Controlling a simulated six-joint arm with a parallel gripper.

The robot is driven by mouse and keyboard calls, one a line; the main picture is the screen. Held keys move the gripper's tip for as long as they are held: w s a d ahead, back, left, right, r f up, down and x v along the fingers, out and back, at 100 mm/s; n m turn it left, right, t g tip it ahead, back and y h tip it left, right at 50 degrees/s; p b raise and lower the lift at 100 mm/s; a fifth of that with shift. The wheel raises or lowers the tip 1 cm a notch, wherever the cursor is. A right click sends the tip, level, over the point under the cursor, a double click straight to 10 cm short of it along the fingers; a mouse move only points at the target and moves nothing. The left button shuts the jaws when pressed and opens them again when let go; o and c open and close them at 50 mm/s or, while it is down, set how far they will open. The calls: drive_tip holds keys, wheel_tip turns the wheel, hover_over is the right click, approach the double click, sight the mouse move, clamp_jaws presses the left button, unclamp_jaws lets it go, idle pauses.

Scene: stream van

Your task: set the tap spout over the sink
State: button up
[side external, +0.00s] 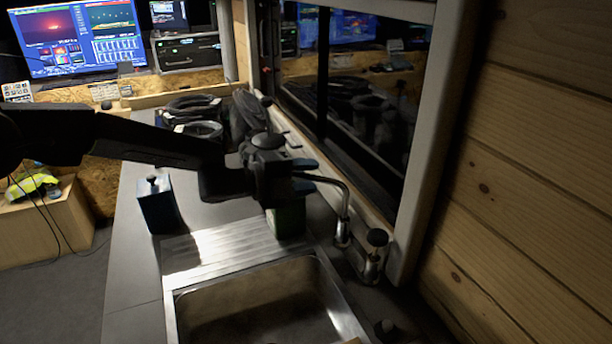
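The tap spout (334,183) is a thin metal tube that rises from its post (343,228) behind the sink and bends over to the left in the side view. It points over the far end of the draining board, beyond the basin. The sink (308,270) is a steel basin at the bottom of the picture. My gripper (298,179) is at the free end of the spout, above the draining board. Bluish finger parts show near the spout, but whether they touch or grip it cannot be told. The spout's tip is hidden by my gripper.
A green block (287,221) stands below my gripper on the ribbed draining board (225,246). A dark blue box with a knob (158,205) stands on the counter to the left. A black-knobbed valve (375,250) is right of the tap. Coiled cables (195,105) lie behind; a window bounds the right.

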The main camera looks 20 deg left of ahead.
drive_tip(key=shift+c, duration=0.3)
clamp_jaws()
idle(0.3)
